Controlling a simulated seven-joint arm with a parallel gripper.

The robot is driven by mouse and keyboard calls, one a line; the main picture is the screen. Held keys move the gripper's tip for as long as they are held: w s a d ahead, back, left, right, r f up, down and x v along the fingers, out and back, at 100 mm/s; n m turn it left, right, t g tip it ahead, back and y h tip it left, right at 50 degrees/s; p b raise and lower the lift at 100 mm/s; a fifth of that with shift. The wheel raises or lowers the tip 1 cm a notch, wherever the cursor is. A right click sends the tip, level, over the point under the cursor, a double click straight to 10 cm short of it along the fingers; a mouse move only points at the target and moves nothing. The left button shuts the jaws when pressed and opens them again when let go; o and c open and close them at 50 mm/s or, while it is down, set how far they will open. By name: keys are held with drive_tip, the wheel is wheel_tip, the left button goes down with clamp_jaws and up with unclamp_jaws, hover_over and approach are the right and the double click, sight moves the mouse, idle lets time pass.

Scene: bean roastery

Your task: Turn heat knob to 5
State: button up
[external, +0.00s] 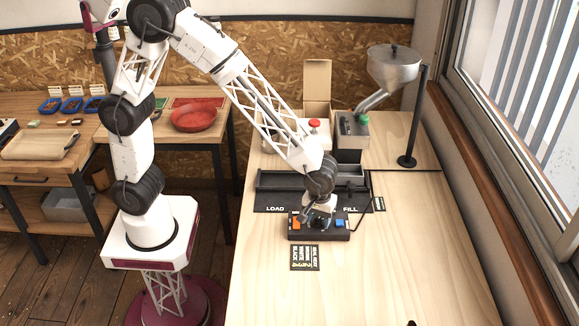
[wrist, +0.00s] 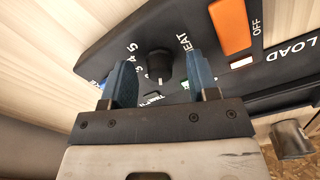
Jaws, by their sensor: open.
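The black heat knob (wrist: 159,66) sits on the dark control panel (wrist: 110,48) in the wrist view, next to the word HEAT and an arc of white numbers. A light mark shows on the knob; I cannot tell exactly which number it points to. My gripper (wrist: 160,72) is open, with one blue finger on each side of the knob, apart from it as far as I can see. In the external view, my gripper (external: 320,217) is over the middle of the control box (external: 318,236) and hides most of the knob there.
The panel carries an orange switch (external: 296,224) marked OFF and a blue button (external: 340,223). Behind it are the LOAD and FILL trays (external: 283,180), a red button (external: 314,125) and a metal hopper (external: 393,70). A label card (external: 305,257) lies in front. The near table is clear.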

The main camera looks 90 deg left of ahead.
drive_tip(key=c, duration=0.9)
